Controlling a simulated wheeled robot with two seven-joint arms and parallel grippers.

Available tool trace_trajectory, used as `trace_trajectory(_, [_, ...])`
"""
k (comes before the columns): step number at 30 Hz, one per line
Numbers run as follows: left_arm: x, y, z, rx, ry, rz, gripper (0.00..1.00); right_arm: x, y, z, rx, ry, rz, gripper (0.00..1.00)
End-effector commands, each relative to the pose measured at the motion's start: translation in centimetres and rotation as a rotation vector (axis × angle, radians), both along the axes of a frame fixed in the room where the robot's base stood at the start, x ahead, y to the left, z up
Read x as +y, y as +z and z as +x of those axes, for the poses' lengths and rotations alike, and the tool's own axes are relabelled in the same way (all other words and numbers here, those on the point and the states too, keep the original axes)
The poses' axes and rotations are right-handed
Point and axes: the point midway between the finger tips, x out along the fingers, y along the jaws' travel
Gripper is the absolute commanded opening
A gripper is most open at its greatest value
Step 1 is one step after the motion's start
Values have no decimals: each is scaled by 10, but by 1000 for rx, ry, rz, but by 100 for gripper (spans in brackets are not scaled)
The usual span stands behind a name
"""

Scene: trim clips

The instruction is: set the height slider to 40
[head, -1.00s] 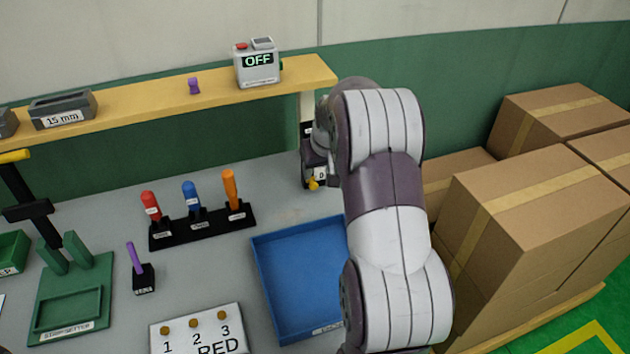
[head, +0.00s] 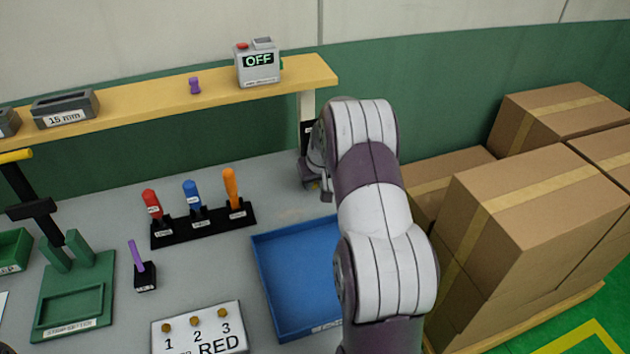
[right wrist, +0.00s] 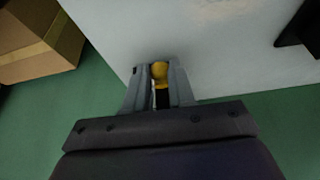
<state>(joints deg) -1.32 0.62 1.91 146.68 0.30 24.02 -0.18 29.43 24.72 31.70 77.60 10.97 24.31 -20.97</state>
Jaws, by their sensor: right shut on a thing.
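The height slider (head: 306,130) is a dark upright strip with pale labels at the back right of the table, mostly hidden behind my right arm in the head view. Its scale and reading cannot be made out. Its yellow knob (right wrist: 159,71) shows between the fingertips in the right wrist view. My right gripper (right wrist: 157,84) is shut on this knob. In the head view, the right gripper (head: 325,188) is low by the slider's foot and largely covered by its own arm. My left gripper is not in view.
A blue tray (head: 262,275) lies just in front, beside my right arm. A rack (head: 205,226) with red, blue and orange handles stands to the left. A shelf (head: 140,95) carries a box reading OFF (head: 258,65). Cardboard boxes (head: 530,215) are stacked at right.

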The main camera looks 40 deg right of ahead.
Motion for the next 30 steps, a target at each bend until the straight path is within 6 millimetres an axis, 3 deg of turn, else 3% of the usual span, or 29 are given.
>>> trace_trajectory(5, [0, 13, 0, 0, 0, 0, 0, -1, 20, 1, -3, 1, -2, 0])
trace_trajectory(12, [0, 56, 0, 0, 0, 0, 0, -1, 92, 1, -4, 0, -2, 0])
trace_trajectory(18, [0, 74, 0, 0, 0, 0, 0, 0, 128, 1, -3, 1, -1, 0])
trace_trajectory(30, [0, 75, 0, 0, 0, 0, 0, -1, 135, 1, -6, -1, -4, 0])
